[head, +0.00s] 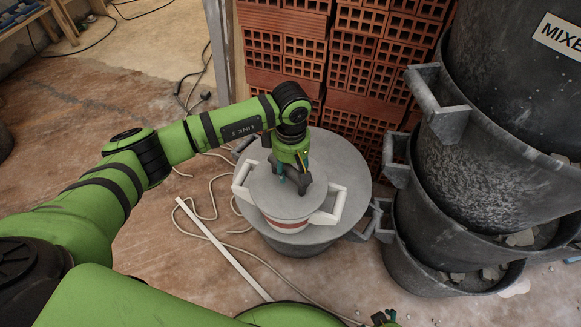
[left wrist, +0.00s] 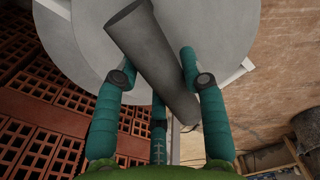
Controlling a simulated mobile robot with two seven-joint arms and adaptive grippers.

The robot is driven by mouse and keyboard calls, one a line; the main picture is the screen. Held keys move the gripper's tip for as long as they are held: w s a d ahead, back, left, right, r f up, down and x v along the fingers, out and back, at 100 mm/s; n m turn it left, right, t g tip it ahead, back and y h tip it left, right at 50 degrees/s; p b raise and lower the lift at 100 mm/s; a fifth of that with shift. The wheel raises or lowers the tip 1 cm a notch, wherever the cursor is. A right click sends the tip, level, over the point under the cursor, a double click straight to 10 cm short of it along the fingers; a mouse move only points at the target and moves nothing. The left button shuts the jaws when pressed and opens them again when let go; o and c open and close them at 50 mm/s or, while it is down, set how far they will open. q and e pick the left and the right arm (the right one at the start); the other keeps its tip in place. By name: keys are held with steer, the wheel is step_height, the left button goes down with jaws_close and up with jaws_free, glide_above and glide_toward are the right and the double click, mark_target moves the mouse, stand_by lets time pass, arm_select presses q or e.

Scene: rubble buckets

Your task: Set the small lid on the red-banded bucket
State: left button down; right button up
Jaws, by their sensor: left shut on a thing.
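The small lid (head: 270,188) is a round grey disc with a grey bar handle (left wrist: 150,55). My left gripper (head: 290,182) is shut on that handle, with teal fingers on both sides of it in the left wrist view. The red-banded bucket (head: 288,222) is pale, with white handles at its left and right. The lid covers the bucket's top in the head view and looks roughly level. I cannot tell whether it touches the rim or hovers just above. A small dark and green part of mine shows at the bottom edge, too little to tell my right gripper's state.
The bucket stands on a wide grey round top (head: 345,165) of a larger container. Stacked dark buckets (head: 440,240) with rubble stand at the right. Red hollow bricks (head: 350,65) are piled behind. A cable and a white strip (head: 222,250) lie on the floor at the left.

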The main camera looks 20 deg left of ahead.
arm_select(q)
steer(key=shift+f, duration=0.1)
arm_select(e)
steer(key=shift+s+d+f, duration=0.2)
steer(key=shift+d, duration=0.1)
arm_select(q)
steer(key=shift+f+b, duration=0.5)
steer(key=shift+b, duration=0.1)
steer(key=c, duration=0.6)
jaws_free()
steer(key=shift+c, duration=0.2)
arm_select(e)
steer(key=shift+s+d+f, duration=0.1)
steer(key=shift+d+f, duration=0.05)
steer(key=shift+f, duration=0.35)
arm_select(q)
steer(key=shift+r, duration=0.5)
step_height(320, 180, up, 7)
steer(key=shift+r, duration=0.1)
arm_select(e)
steer(key=shift+w+a+r, duration=0.1)
steer(key=shift+w+a, duration=0.1)
steer(key=shift+a, duration=0.15)
steer(key=shift+r, duration=0.1)
